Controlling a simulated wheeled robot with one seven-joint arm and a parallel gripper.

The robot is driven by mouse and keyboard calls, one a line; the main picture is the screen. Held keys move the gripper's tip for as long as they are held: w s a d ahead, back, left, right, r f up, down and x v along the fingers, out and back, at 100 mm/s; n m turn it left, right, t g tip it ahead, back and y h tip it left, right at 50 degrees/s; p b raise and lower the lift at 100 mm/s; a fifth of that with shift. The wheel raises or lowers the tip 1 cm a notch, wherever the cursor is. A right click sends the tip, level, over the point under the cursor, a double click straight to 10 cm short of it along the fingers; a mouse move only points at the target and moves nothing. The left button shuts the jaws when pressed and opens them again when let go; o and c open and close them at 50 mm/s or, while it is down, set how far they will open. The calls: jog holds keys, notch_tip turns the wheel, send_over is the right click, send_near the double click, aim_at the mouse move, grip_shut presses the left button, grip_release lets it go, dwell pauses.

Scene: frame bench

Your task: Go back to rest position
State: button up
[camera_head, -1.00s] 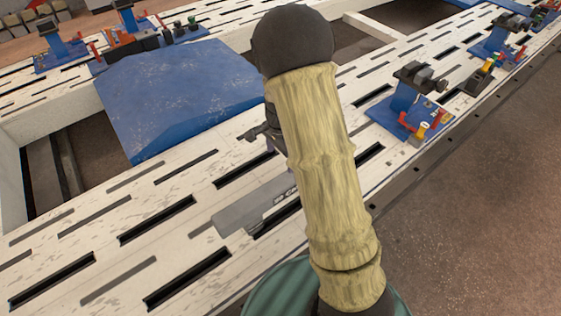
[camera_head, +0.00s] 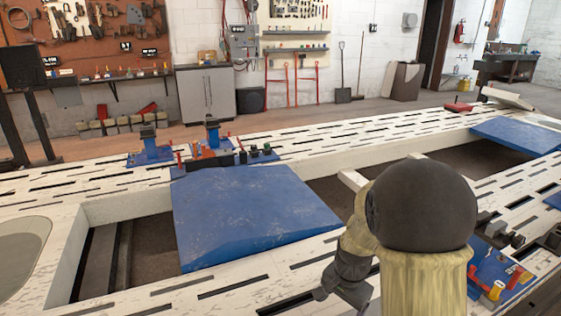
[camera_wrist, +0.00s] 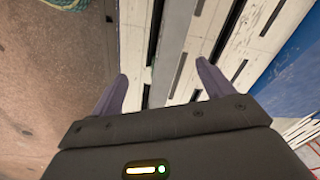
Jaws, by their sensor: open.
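My gripper (camera_wrist: 160,90) shows in the wrist view with its two fingers spread apart and nothing between them. It points down over the edge of the white slotted frame bench (camera_wrist: 178,40), with the brown floor (camera_wrist: 50,90) to the left. In the head view my arm rises at the lower right in front of the bench (camera_head: 230,295). The gripper end there is small, partly hidden by the arm, and looks close above the bench top. I cannot tell the exact gap.
Blue panels (camera_head: 250,210) lie across the bench openings. Blue clamp fixtures (camera_head: 150,152) stand on the far rail, and another fixture (camera_head: 495,270) stands right of my arm. A grey cabinet (camera_head: 206,92) and tool boards line the back wall.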

jog(key=s+r+n+t, duration=0.2)
jog(key=s+r+n, duration=0.3)
jog(key=s+n, duration=0.5)
notch_tip(320, 180, up, 26)
jog(key=s+m+p, duration=0.1)
jog(key=p, duration=2.4)
jog(key=shift+f+p, duration=0.15)
jog(key=shift+p, duration=0.25)
